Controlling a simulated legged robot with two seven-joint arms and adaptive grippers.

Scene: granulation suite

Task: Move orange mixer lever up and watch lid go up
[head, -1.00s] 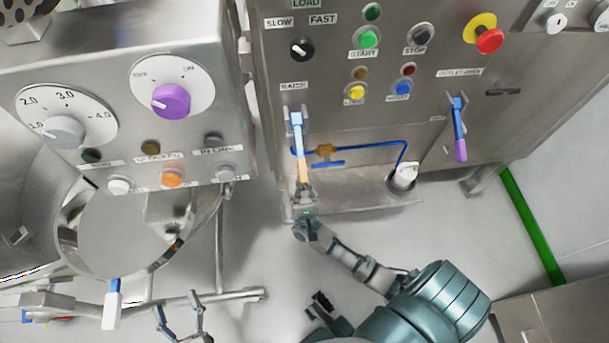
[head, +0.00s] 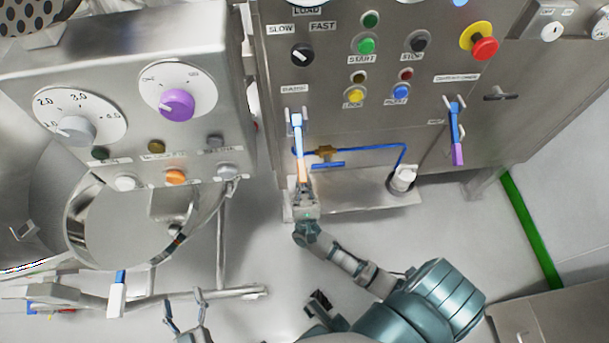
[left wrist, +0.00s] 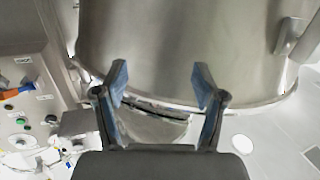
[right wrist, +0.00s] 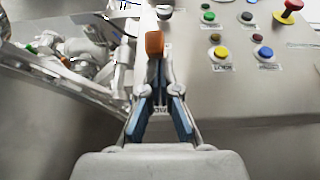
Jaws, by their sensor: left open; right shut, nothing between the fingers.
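The mixer lever has a blue upper part and an orange lower end (head: 302,168); it hangs down from a bracket on the steel panel. My right gripper (head: 303,189) is shut and empty, right at the lower tip of the orange end. In the right wrist view the orange end (right wrist: 154,44) stands just beyond the shut fingers (right wrist: 158,88); whether they touch it I cannot tell. My left gripper (head: 186,302) is open and empty at the lower left, and its spread fingers (left wrist: 160,85) face a steel vessel (left wrist: 190,45). I cannot make out the lid.
A lever with a purple end (head: 457,153) is at the panel's right. A blue pipe (head: 370,147) runs beside the orange lever. A control box (head: 120,95) with dials juts out at left, above a steel ring (head: 80,225). The floor (head: 450,230) at right is clear.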

